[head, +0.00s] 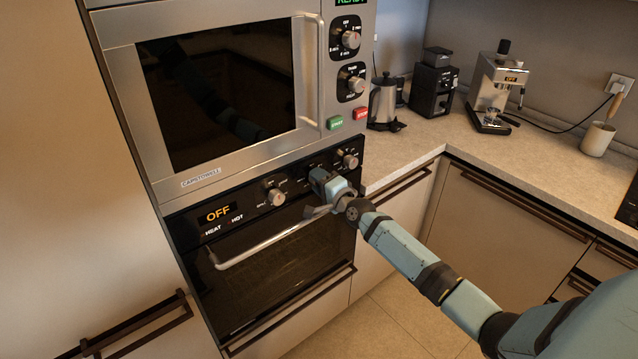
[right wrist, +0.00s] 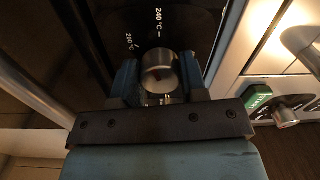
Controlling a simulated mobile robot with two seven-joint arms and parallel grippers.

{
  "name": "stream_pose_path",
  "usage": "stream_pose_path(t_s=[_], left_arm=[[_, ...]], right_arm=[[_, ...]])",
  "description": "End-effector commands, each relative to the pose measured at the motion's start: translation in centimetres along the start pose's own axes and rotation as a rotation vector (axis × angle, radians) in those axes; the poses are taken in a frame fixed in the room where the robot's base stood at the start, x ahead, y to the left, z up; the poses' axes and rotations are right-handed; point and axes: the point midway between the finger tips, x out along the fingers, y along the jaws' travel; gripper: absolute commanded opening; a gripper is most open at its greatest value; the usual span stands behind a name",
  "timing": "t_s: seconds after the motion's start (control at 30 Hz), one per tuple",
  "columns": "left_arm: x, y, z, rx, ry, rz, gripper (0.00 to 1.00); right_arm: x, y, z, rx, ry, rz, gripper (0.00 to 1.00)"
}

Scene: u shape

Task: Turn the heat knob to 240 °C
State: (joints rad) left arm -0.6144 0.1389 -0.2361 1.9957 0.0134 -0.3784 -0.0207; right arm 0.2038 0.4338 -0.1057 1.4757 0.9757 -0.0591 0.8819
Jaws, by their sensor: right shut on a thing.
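The heat knob (right wrist: 160,72) is a round silver knob on the black oven panel. It sits between the two blue fingers of my right gripper (right wrist: 160,84) in the right wrist view. The gripper is shut on it. Near the knob a white "240 °C" mark shows, with another temperature mark to its left. The knob's pointer cannot be made out. In the head view my right gripper (head: 319,177) is at the middle of the oven's control panel and hides this knob. The oven display (head: 217,214) reads OFF. My left gripper is not in view.
Other oven knobs stand to the left (head: 276,196) and right (head: 350,160) of my gripper. The oven handle (head: 270,240) runs just below. A microwave (head: 115,90) is above. The counter (head: 425,145) at right holds a kettle (head: 383,103) and coffee machine (head: 497,95).

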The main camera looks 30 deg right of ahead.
Motion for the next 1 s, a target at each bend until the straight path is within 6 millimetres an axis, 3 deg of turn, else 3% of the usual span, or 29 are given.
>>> stream_pose_path(t_s=[0.4, 1.0], left_arm=[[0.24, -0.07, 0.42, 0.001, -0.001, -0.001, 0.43], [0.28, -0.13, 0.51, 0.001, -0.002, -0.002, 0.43]], right_arm=[[0.01, -0.03, 0.11, 0.265, 0.005, -0.001, 0.16], [0.01, -0.1, 0.03, 0.335, 0.007, -0.002, 0.16]])
